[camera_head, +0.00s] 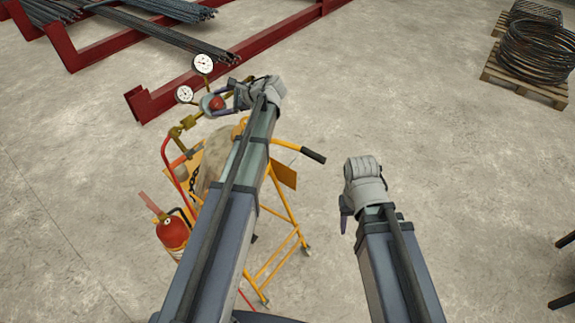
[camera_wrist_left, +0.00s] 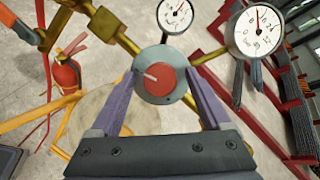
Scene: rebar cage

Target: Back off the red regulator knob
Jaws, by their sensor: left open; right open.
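The red regulator knob (camera_head: 217,103) sits on a brass regulator with two round white gauges, (camera_head: 203,64) and (camera_head: 185,94), at the top of a yellow cylinder cart. In the left wrist view the red knob (camera_wrist_left: 159,79), with a pale pointer mark, faces me on its grey round body. My left gripper (camera_head: 222,100) is open, its two fingers reaching either side of the knob; in the left wrist view the fingers (camera_wrist_left: 160,92) stand apart with the knob between their tips. Contact cannot be told. My right gripper (camera_head: 344,218) hangs over bare floor, away from the regulator, and is empty.
The yellow cart (camera_head: 283,200) carries a red fire extinguisher (camera_head: 173,232) and red hoses. Red steel beams (camera_head: 190,88) with rebar bundles lie behind. A pallet (camera_head: 525,83) with wire coils stands at the back right. The floor around my right gripper is clear.

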